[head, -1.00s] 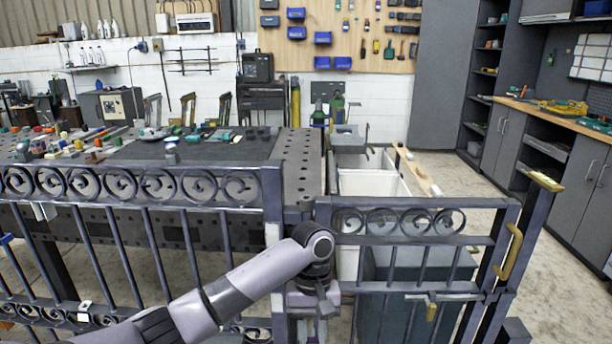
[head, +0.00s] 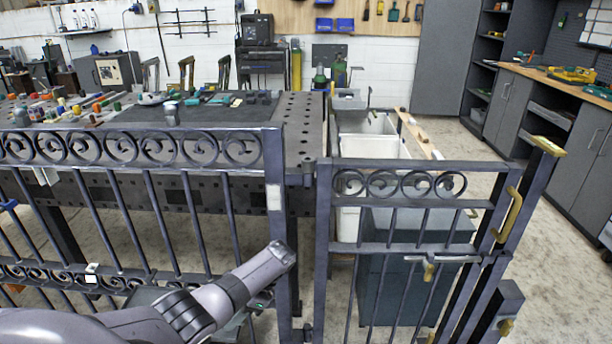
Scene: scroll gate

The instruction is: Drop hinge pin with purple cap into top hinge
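The top hinge (head: 308,172) sits between the fixed gate post (head: 274,225) and the swinging gate leaf (head: 405,166). I cannot make out a purple cap or a pin at it. A lower hinge (head: 307,331) shows near the bottom edge. My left arm comes in from the lower left, and its visible end lies in front of the fixed post, well below the top hinge. The fingers of my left gripper cannot be seen. My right gripper is out of view. No purple-capped pin can be made out anywhere.
A scrollwork fence panel (head: 130,147) runs left from the post. Behind it stands a perforated workbench (head: 298,128) with many small parts. White bins (head: 372,145) and a dark box (head: 415,228) stand behind the leaf. A brass handle (head: 507,214) is at its right end.

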